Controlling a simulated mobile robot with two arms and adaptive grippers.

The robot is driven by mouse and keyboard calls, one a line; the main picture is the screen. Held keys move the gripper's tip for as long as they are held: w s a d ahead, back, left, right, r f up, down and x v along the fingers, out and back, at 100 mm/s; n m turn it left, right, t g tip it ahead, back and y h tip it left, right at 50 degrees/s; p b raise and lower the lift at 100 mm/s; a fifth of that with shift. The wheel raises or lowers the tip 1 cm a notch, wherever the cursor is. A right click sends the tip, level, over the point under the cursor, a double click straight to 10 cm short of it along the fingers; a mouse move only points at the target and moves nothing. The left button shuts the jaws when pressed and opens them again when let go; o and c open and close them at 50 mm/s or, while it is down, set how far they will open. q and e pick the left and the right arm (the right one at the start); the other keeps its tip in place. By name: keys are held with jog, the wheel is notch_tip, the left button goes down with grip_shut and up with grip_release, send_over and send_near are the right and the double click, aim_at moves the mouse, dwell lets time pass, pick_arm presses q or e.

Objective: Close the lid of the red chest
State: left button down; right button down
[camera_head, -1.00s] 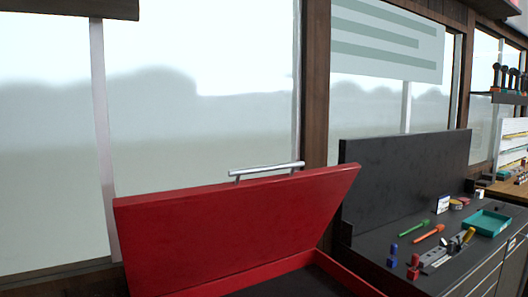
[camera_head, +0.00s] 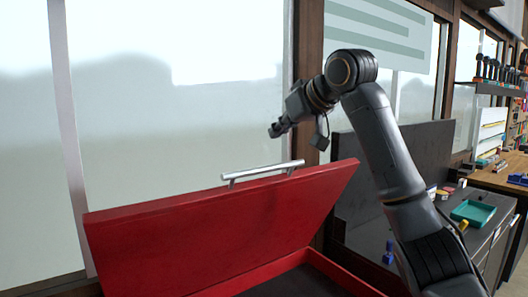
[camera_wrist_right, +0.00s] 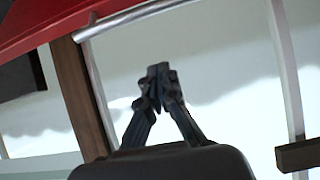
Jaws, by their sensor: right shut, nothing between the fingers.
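The red chest stands open, its lid (camera_head: 215,232) raised and tilted back, with a silver bar handle (camera_head: 263,173) on the lid's top edge. Part of the chest's dark inside shows below the lid. My right gripper (camera_head: 274,131) is above and behind the handle, apart from it, shut and empty. In the right wrist view the shut fingertips (camera_wrist_right: 158,72) point toward the window, with the handle (camera_wrist_right: 135,16) and the red lid (camera_wrist_right: 50,18) at the upper left. My left gripper is not in view.
A dark workbench right of the chest carries a teal tray (camera_head: 473,213) and small tools. Its black back panel (camera_head: 435,150) stands behind my right arm. Windows and a wooden post (camera_head: 308,50) are behind the lid.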

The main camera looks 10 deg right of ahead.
aim_at(267, 167)
jog(key=p+x, duration=0.5)
jog(key=x, duration=0.5)
jog(key=shift+p, duration=0.3)
jog(key=shift+s+d+f+p, duration=0.25)
jog(key=shift+s+f, duration=0.15)
jog(key=shift+s, duration=0.15)
jog(key=shift+s+d+f+p, duration=0.1)
jog(key=shift+s+d+f, duration=0.1)
jog(key=shift+s+f, duration=0.3)
jog(key=shift+s+d+f, duration=0.25)
jog(key=shift+s+f, duration=0.05)
jog(key=shift+s, duration=0.2)
jog(key=shift+a, duration=0.1)
jog(key=shift+w, duration=0.1)
